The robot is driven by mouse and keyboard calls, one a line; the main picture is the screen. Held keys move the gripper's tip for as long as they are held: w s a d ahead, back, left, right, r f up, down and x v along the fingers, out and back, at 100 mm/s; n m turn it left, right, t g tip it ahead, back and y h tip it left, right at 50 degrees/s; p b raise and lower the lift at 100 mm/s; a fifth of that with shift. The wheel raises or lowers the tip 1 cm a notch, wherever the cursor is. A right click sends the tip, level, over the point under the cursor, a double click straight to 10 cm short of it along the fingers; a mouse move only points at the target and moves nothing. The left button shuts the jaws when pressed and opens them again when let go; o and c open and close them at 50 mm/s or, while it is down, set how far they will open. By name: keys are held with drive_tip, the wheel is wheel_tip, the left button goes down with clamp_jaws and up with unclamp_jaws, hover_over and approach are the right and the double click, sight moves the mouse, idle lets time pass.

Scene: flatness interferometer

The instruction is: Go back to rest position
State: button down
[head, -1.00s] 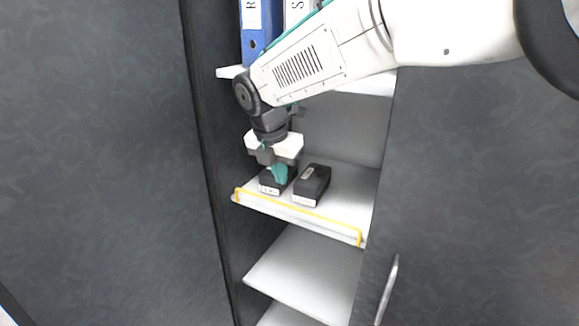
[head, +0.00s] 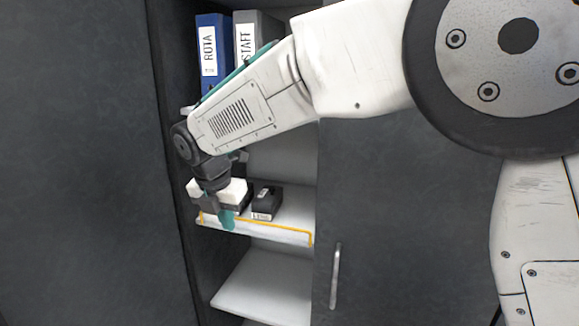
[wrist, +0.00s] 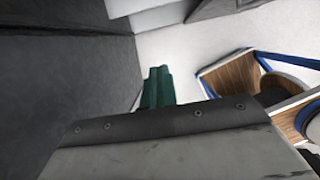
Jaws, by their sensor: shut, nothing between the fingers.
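My gripper (head: 228,219) has teal fingers and hangs in front of the cabinet shelf with the yellow rail, fingertips pointing down. Its fingers are together with nothing between them. In the wrist view the teal fingers (wrist: 157,88) show side by side against a pale floor. My white arm reaches in from the upper right of the head view. It hides part of the cabinet's upper shelf and binders.
A black box (head: 266,203) stands on the railed shelf (head: 290,231); another is mostly hidden behind my gripper. A blue binder (head: 209,60) and a grey binder (head: 246,45) stand above. A dark cabinet door with a handle (head: 335,275) is at right. Wooden, blue-edged furniture (wrist: 235,75) shows in the wrist view.

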drive_tip(key=s+d+m, duration=1)
drive_tip(key=d, duration=0.3)
drive_tip(key=s+d+r+m+g, duration=0.1)
drive_tip(key=s+d+m, duration=0.9)
drive_tip(key=d, duration=0.4)
drive_tip(key=s+d+m+y, duration=0.1)
drive_tip(key=s+d+m, duration=0.8)
drive_tip(key=d+m, duration=0.3)
drive_tip(key=shift+s+d+r, duration=0.4)
drive_tip(key=shift+d, duration=0.3)
